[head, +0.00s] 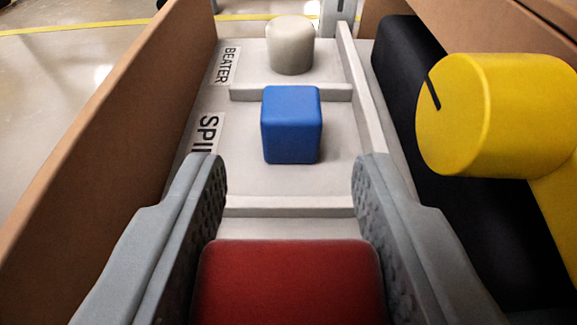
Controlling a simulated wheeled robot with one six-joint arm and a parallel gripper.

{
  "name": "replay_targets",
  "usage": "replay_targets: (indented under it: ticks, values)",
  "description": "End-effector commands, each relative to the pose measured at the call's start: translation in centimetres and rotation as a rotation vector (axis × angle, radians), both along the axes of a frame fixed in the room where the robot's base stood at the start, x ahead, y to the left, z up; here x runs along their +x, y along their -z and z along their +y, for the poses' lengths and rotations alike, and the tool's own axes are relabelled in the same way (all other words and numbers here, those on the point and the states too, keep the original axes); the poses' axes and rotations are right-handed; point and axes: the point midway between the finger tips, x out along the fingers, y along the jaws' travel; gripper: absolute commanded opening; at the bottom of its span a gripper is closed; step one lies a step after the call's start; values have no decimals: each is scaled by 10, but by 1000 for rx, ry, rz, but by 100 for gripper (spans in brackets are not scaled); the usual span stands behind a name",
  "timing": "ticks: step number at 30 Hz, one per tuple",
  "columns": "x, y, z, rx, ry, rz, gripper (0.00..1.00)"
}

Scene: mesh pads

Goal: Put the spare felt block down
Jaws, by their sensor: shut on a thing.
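My gripper (290,168) is at the bottom of the head view, its two grey fingers on either side of a red block (290,285). It is shut on this block, whose lower part is cut off by the frame. A blue block (291,126) stands ahead, in the tray compartment whose label starts "SPI". A pale grey, rounded cylinder (290,46) stands in the far compartment labelled "BEATER". Whether the red block touches anything below is hidden.
The light grey tray (345,62) has low dividers between its compartments. A tall brown wall (110,140) runs along the left. At right, a yellow cylinder (455,115) with a black mark stands above a long black surface (400,65). Bare tray floor shows around the blue block.

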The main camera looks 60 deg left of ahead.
Motion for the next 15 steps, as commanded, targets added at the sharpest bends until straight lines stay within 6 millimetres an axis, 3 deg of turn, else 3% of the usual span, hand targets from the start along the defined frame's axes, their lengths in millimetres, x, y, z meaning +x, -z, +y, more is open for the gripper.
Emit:
replay_targets:
  ticks: [4, 10, 15]
  values:
    - [5, 0, 9, 0, -2, 0, 17]
    - [5, 27, 8, 1, -1, 1, 17]
    - [5, 35, 8, 1, -1, 1, 17]
